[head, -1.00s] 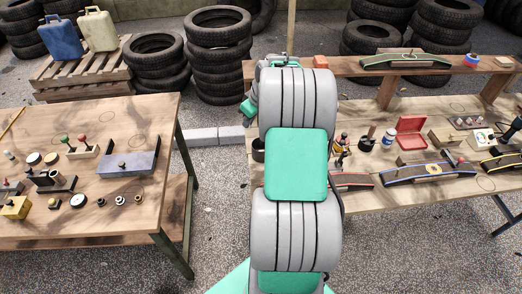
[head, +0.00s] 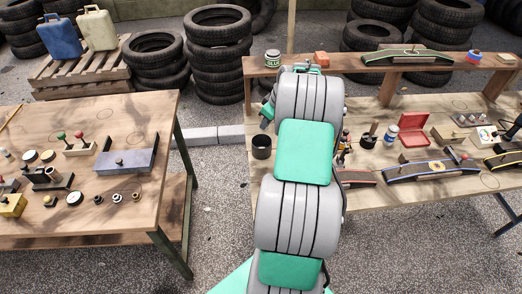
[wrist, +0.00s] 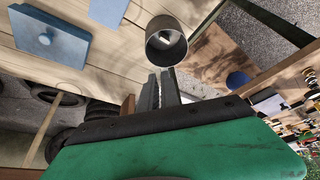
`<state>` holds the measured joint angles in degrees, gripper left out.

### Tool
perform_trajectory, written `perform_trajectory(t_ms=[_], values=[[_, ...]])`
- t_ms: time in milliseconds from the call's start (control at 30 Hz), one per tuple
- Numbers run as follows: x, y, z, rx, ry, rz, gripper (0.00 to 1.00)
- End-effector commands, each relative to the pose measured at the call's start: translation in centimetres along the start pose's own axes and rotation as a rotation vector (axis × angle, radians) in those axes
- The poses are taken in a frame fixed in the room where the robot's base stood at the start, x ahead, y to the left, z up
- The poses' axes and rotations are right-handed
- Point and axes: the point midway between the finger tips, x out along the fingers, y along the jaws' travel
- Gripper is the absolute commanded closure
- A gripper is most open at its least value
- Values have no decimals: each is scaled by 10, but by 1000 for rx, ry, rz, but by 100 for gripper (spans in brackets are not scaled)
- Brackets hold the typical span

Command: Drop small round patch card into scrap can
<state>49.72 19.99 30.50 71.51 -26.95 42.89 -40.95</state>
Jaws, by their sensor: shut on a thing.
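The scrap can, a dark open cylinder (head: 261,147), stands at the left end of the right bench. In the wrist view an open grey can (wrist: 168,54), apparently the same one, lies just past my fingertips, with a small pale patch visible inside. My gripper (wrist: 160,80) is shut, its two dark fingers close together, pointing toward the can's rim. What it holds, taken as the small round patch card, cannot be made out between the fingers. In the head view my arm hides the fingers.
A glue can (head: 272,59) and a green-edged curved piece (head: 406,57) stand on the raised shelf. A red box (head: 412,126), a small jar (head: 391,134) and curved tire pieces crowd the right bench. The left table (head: 150,215) holds a blue-grey slab (head: 126,161) and small parts.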

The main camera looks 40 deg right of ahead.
Motion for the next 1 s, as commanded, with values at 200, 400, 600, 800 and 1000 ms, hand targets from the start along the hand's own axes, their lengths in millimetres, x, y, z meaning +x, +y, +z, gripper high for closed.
perform_trajectory(t_ms=[200,400,600,800,1000], values=[[-1,0,0,1,0,0,81],[-1,0,0,1,0,0,69],[-2,0,0,1,0,1,69],[-29,2,0,0,2,6,69],[-67,1,0,2,1,3,69]])
